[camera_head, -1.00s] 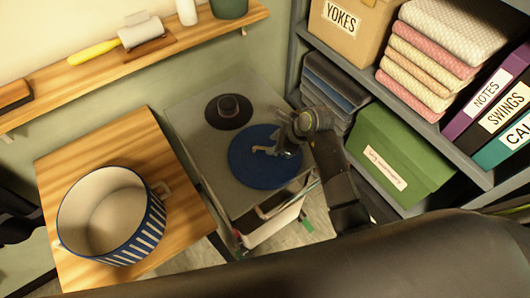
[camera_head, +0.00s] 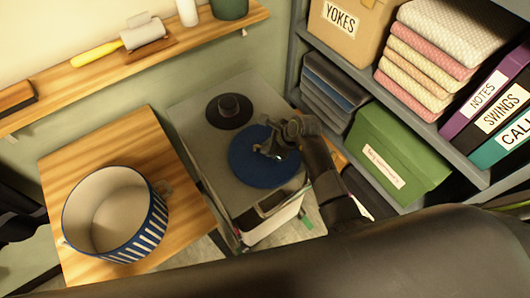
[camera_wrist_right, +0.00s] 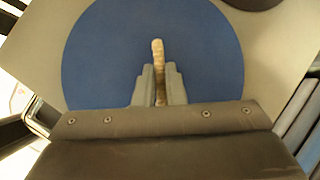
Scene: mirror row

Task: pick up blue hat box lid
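The blue hat box lid (camera_head: 262,172) is a flat round disc lying on a grey-topped stand. It fills much of the right wrist view (camera_wrist_right: 95,50), with a pale cord-like handle (camera_wrist_right: 158,48) across its middle. My right gripper (camera_head: 272,150) is over the lid's centre. In the right wrist view its two fingers (camera_wrist_right: 160,82) are close together, one on each side of the handle, and appear closed on it. The open hat box (camera_head: 150,235), round with blue and white stripes, stands empty on a wooden table. My left gripper is not in view.
A shelf unit with a green box (camera_head: 395,155), folded textiles and binders stands close on the right. A wooden wall shelf (camera_head: 90,75) runs along the back.

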